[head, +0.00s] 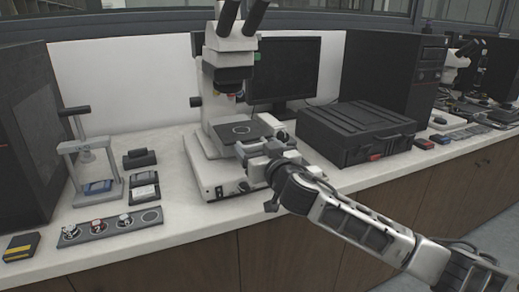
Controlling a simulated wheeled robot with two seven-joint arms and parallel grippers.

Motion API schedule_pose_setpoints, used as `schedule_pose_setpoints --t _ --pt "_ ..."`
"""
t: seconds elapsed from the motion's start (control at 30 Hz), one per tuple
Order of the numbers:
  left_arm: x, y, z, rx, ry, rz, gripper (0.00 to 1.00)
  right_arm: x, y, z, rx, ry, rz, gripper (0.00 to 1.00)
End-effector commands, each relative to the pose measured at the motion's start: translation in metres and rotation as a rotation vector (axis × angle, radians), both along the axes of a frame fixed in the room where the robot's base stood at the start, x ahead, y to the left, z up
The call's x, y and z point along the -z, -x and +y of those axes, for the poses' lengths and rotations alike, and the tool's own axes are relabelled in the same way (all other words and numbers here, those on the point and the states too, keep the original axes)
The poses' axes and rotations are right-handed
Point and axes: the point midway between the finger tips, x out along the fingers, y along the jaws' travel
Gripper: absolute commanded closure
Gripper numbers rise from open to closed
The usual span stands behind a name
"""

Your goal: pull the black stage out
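The black stage (225,137) is a flat dark plate with a pale ring on it. It sits under the lens of a white microscope (212,172). My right gripper (254,146) is at the front right of the stage, above the microscope's base. Its fingers overlap the stage's front right edge in the picture. I cannot tell whether they touch the stage or are closed on it, as the gripper body hides part of that area. My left gripper is not in view.
A small press (117,163) and a holder strip with several round pieces (97,231) stand at the left. A black case (353,129) is right of the microscope, close to my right arm. A monitor (292,68) stands behind. The counter's front edge runs below.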

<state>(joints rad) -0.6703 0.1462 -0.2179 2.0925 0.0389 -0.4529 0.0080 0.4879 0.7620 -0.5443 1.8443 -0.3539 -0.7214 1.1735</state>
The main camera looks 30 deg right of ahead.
Motion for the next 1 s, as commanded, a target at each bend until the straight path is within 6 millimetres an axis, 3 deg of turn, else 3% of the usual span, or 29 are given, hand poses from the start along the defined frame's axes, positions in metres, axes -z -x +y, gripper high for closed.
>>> schedule_pose_setpoints --t 0.13,0.27,0.7,1.0 --pt "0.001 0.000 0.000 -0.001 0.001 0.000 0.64 0.001 0.006 0.001 -0.002 -0.001 0.000 0.23" --pt "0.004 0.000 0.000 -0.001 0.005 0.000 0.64 0.003 0.025 0.003 -0.004 0.001 0.001 0.23" --pt "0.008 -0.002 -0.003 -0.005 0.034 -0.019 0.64 0.003 0.127 0.011 -0.003 0.000 0.003 0.23" --pt "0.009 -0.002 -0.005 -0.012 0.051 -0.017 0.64 0.001 0.157 0.012 0.000 0.000 0.001 0.23"
